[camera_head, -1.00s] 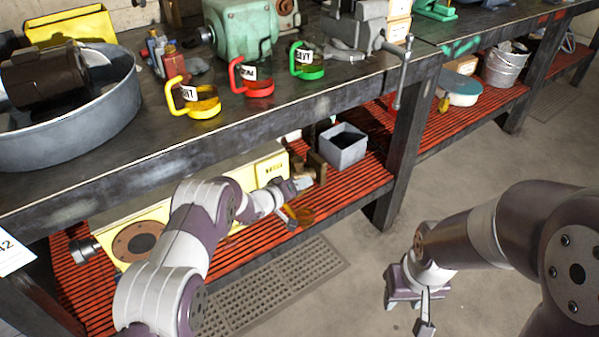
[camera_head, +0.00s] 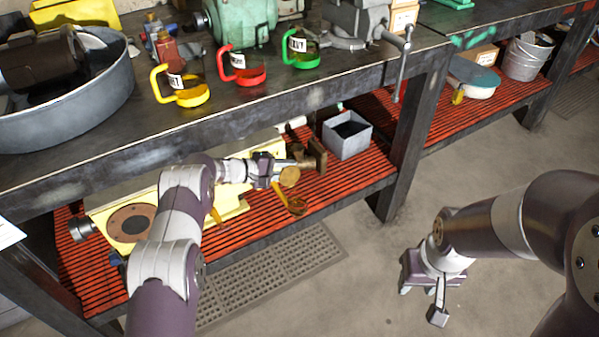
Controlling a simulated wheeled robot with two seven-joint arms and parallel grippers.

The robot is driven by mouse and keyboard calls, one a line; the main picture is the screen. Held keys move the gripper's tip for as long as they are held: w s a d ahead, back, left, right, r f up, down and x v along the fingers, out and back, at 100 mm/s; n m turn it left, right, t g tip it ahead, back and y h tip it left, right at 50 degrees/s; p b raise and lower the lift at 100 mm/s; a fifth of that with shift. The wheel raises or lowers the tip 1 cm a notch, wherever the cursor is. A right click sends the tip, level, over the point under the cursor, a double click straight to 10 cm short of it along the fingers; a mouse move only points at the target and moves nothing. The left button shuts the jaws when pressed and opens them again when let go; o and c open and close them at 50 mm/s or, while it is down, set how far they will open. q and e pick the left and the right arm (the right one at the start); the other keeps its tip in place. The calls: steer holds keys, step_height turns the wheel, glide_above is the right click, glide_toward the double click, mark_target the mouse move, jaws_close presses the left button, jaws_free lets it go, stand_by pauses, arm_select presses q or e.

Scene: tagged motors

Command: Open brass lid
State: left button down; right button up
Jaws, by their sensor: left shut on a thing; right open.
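My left gripper (camera_head: 276,172) is over the lower red slatted shelf, in front of the yellow machine. It is shut on a small round brass lid (camera_head: 290,177), whose disc faces the camera at the fingertips. Just below it, an orange-brown round brass piece (camera_head: 297,206) with a strap-like arm sits at the shelf's front edge. I cannot tell whether the lid is joined to it. The fingertips are partly hidden by the lid and the wrist. My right gripper (camera_head: 428,289) is open and empty above the floor, well away from the shelf.
A grey open box (camera_head: 347,135) and a brown block (camera_head: 309,157) stand right of the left gripper. The yellow machine (camera_head: 130,222) lies behind my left arm. The table leg (camera_head: 408,150) bounds the shelf.

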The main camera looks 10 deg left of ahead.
arm_select(q)
steer(key=shift+d, duration=0.1)
steer(key=shift+w+a+f+n+g+h+b, duration=0.2)
steer(key=shift+a+f+n+g+h+b, duration=0.1)
steer(key=shift+b, duration=0.1)
steer(key=shift+r, duration=0.15)
steer(key=c, duration=0.9)
jaws_free()
